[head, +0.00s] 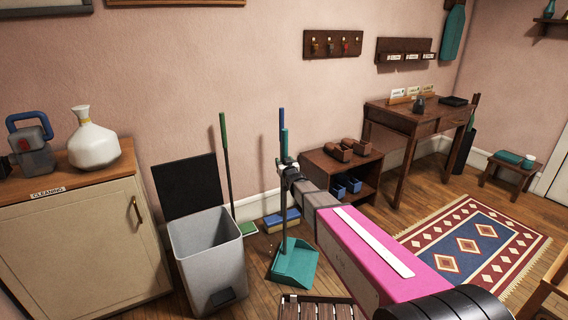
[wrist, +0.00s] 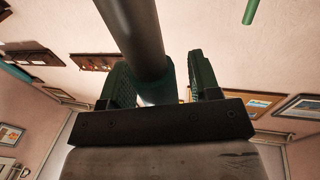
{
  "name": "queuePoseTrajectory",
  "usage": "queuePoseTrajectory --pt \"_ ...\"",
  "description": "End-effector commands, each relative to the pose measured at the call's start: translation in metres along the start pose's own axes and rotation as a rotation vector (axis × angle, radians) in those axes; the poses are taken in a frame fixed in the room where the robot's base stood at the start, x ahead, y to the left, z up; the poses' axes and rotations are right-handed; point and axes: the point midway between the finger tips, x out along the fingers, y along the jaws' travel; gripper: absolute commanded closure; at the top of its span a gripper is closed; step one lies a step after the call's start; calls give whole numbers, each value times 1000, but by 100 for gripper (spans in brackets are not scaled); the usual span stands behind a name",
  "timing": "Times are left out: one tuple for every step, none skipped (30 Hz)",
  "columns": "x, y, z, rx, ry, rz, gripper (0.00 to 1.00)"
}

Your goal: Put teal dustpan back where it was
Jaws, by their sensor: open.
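The teal dustpan (head: 295,262) is at the floor right of the grey bin, its pan low and its long dark handle upright. Its handle top is teal. My gripper (head: 288,172) is at the upper part of the handle. In the wrist view the grey pole (wrist: 135,38) passes between the two fingers of my gripper (wrist: 158,82), nearer the left one. The jaws are open, with a gap at the right finger. I cannot tell whether the left finger touches the pole.
An open grey bin (head: 212,262) stands left of the dustpan. A green broom (head: 224,145) and a blue broom (head: 281,122) lean on the wall behind. A low shelf (head: 318,165) with shoes stands to the right; a slatted wooden piece (head: 318,308) is in front.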

Motion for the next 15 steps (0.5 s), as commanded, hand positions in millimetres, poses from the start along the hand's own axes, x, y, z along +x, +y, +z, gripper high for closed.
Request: queuePoseTrajectory --pt "0 0 -1 0 0 0 43" --pt "0 0 -2 0 1 0 43" --pt "-3 0 -3 0 0 0 43" --pt "-5 0 -3 0 0 0 43" --pt "-8 0 -2 0 0 0 43" --pt "-12 0 -3 0 -1 0 43" --pt "-16 0 -3 0 -1 0 43" --pt "-20 0 -3 0 -1 0 43" --pt "-27 0 -3 0 -1 0 43" --pt "-32 0 -3 0 -1 0 43" --pt "-37 0 -3 0 -1 0 43" --pt "-45 0 -4 0 -1 0 43" --pt "-51 0 -4 0 0 0 43" --pt "-57 0 -4 0 0 0 43" --pt "-66 0 -4 0 0 0 43"
